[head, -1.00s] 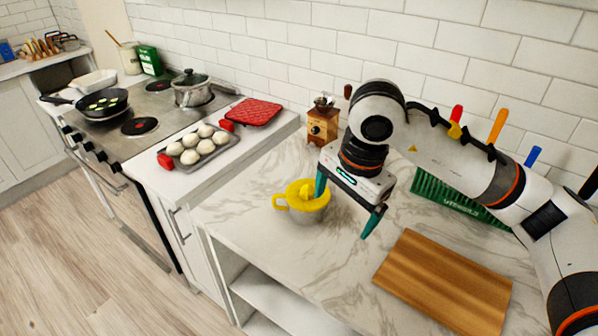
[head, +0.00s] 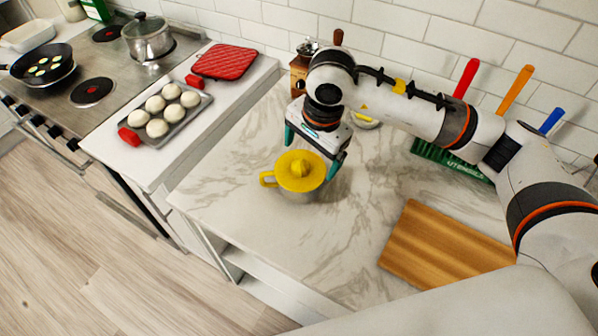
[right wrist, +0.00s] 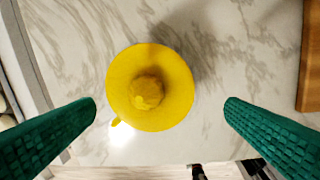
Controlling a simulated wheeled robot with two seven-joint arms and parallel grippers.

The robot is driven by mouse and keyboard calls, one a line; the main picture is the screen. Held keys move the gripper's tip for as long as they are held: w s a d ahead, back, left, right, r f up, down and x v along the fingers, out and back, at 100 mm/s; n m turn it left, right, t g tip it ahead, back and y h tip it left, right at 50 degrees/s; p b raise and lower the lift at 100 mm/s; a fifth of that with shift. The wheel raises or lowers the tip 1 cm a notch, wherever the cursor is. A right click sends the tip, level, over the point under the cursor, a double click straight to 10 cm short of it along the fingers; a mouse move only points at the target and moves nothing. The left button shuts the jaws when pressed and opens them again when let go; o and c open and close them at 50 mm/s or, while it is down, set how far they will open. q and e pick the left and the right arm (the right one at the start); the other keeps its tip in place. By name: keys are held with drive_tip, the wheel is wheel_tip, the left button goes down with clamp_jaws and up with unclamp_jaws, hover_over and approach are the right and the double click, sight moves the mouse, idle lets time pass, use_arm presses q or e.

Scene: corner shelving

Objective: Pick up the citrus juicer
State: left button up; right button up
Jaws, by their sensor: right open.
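The citrus juicer (head: 299,172) stands upright on the marble counter, with a yellow reamer top, a yellow handle on its left and a grey cup below. In the right wrist view the juicer (right wrist: 150,88) is seen from above, between the two green fingers but beyond their tips. My right gripper (head: 312,153) is open and empty, just behind and above the juicer, with one finger on each side of it in the picture. I cannot tell whether a finger touches it. My left gripper is not in view.
A wooden cutting board (head: 440,246) lies to the right. A green utensil holder (head: 453,161) stands at the wall. A wooden grinder (head: 299,72) and a small dish (head: 364,121) are behind my arm. A tray of dough balls (head: 168,117) sits left. The counter around the juicer is clear.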

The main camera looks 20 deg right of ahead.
sight(307, 171)
wheel_tip(307, 171, down, 2)
drive_tip(key=shift+a+p, duration=0.1)
drive_tip(key=shift+p, duration=0.75)
wheel_tip(307, 171, down, 2)
drive_tip(key=shift+w+f, duration=0.15)
drive_tip(key=shift+f, duration=0.2)
drive_tip(key=shift+w+f, duration=0.1)
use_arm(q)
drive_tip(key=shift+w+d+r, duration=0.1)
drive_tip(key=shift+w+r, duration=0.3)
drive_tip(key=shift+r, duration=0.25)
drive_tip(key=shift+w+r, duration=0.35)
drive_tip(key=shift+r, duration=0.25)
use_arm(e)
drive_tip(key=c, duration=1.5)
